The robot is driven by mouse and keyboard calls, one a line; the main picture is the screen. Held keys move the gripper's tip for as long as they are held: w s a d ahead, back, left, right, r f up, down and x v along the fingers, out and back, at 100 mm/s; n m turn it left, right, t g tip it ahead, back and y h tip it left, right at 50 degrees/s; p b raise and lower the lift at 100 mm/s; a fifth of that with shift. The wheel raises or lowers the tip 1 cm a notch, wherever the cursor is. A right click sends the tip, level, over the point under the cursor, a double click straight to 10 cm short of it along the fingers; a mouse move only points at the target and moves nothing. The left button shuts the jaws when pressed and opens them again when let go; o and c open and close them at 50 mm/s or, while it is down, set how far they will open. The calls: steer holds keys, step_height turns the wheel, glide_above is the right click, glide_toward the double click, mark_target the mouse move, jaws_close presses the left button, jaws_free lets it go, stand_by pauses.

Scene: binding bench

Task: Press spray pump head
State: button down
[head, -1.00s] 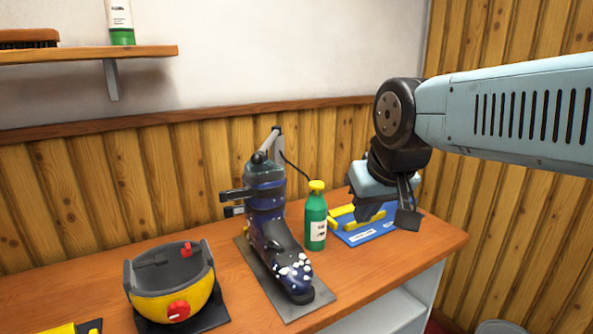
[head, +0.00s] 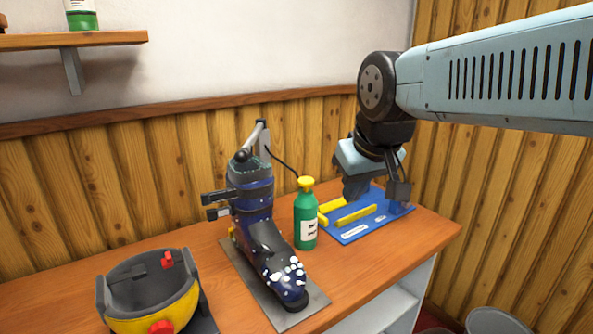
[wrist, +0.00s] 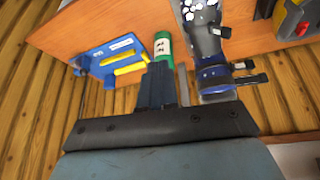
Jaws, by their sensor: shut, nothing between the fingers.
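The spray bottle (head: 306,222) is green with a white label and a yellow pump head (head: 306,183). It stands upright on the bench, just right of the ski boot. My gripper (head: 354,192) is shut and empty, to the right of the pump head in the head view and apart from it. In the wrist view, the shut fingers (wrist: 157,92) point toward the green bottle (wrist: 164,44) and cover its pump end, so the pump head is hidden there.
A dark blue ski boot (head: 258,215) stands on a grey plate (head: 318,301), with a lever press behind it. A blue jig (head: 385,222) with yellow bars lies beyond the bottle. A shelf (head: 60,40) is on the wall.

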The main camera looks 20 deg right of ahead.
steer(key=w+r+n+g, duration=0.1)
steer(key=w+r+n, duration=0.2)
steer(key=w+n, duration=0.3)
steer(key=w+r+n+g, duration=0.2)
steer(key=w+r+n, duration=0.15)
steer(key=w, duration=0.35)
steer(key=n+g, duration=0.2)
steer(key=n, duration=0.9)
glide_above(305, 179)
steer(key=shift+s+f, duration=0.1)
steer(key=shift+f, duration=0.25)
step_height(305, 179, down, 14)
